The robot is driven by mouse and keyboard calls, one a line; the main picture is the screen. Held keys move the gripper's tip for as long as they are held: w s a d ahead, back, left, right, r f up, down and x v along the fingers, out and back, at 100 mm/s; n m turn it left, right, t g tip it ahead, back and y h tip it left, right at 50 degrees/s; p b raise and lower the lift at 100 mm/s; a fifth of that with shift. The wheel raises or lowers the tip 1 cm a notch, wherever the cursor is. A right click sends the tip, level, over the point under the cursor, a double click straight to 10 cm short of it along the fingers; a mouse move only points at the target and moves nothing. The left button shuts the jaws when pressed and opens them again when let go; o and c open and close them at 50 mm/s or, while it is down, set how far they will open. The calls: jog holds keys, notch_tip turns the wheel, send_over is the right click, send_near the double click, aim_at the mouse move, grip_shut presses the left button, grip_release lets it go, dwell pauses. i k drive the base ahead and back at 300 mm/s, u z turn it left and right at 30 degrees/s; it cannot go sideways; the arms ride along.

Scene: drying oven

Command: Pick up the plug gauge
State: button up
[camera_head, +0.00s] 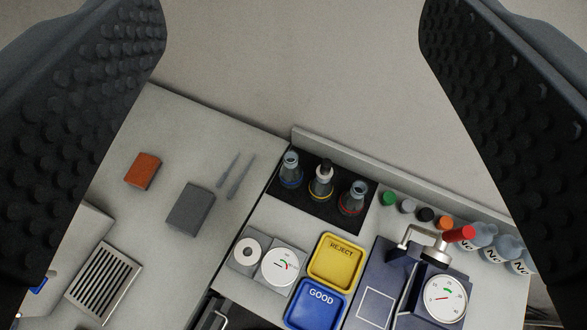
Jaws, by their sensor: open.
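My gripper (292,40) is open and empty, with its two dark, studded fingers at the left and right sides of the view. The bench lies well beyond the fingers. I cannot make out a plug gauge for certain. Two thin grey tools (239,177) lie side by side on the left worktop, too small to identify. A grey block with a round ring-like part (246,251) sits beside a white dial (281,266) at the lower middle.
A yellow REJECT tray (335,262) and a blue GOOD tray (316,304) stand near a dark dial press (375,286). Several flasks (321,186) and bottles line the back. An orange-brown block (142,170), grey block (190,209) and slotted rack (103,283) are left.

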aim_at(324, 171)
jog(key=z, duration=1.4)
jog(key=k, duration=0.8)
jog(key=u, duration=0.95)
jog(key=i, duration=1)
jog(key=z, duration=0.05)
